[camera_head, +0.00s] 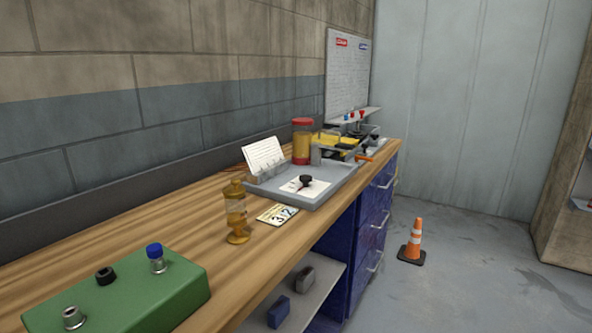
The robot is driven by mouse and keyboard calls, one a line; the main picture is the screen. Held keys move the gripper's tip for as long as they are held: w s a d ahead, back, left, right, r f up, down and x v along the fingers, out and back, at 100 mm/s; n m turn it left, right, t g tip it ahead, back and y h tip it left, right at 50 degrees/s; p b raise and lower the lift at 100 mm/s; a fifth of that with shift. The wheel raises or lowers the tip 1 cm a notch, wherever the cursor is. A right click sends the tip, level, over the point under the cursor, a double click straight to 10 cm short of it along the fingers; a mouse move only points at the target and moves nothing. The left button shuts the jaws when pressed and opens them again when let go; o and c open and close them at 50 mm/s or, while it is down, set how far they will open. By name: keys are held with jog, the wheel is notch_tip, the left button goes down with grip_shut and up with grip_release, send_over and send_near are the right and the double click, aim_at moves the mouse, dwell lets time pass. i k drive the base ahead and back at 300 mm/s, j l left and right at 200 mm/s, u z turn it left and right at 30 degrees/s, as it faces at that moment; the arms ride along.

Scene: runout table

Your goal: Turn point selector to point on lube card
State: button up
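A black knob (306,181), which looks like the point selector, sits on a white plate (291,188) on a grey tray (337,186) on the bench. Its pointing direction is too small to tell. A small card (278,214) lies flat on the wood in front of the tray, with large digits that look like 3 and 2. A white sheet with fine lines of writing (264,157) stands tilted at the tray's back left. I cannot tell which of these is the lube card. My gripper is not in view.
An amber oiler (236,212) stands left of the flat card. A green box (127,296) with small fittings is at the near left. A red-lidded jar (301,142) stands behind the tray. An orange cone (412,243) stands on the floor. The wooden bench (150,231) has bare room.

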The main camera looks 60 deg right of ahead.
aim_at(305, 179)
jog(key=z, duration=0.8)
